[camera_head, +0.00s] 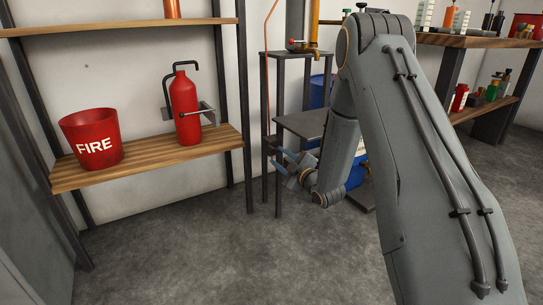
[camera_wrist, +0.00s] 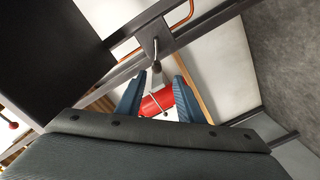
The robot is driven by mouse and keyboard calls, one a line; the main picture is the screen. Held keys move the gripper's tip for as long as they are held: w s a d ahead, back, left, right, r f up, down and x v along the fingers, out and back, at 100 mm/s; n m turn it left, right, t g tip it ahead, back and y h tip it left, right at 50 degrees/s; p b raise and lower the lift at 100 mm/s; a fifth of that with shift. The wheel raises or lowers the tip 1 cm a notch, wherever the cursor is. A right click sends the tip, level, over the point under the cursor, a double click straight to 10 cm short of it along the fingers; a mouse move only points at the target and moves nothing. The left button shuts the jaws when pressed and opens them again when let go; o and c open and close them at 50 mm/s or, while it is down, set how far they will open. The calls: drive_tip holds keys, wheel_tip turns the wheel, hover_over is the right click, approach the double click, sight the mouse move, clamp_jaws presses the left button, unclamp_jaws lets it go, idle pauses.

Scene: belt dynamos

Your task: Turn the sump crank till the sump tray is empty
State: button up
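A wooden shelf (camera_head: 150,165) at left holds a red FIRE bucket (camera_head: 91,138) and a red extinguisher (camera_head: 185,108). A blue drum (camera_head: 318,92) stands behind the stand. A workbench (camera_head: 470,41) is at right. The floor at front left is clear.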

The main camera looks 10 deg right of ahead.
sight(274, 151)
drive_tip(key=shift+w+d+f, duration=0.15)
drive_tip(key=shift+w+d, duration=0.25)
drive_tip(key=b+x, duration=0.3)
drive_tip(key=x, duration=0.4)
drive_tip(key=shift+r, duration=0.25)
clamp_jaws()
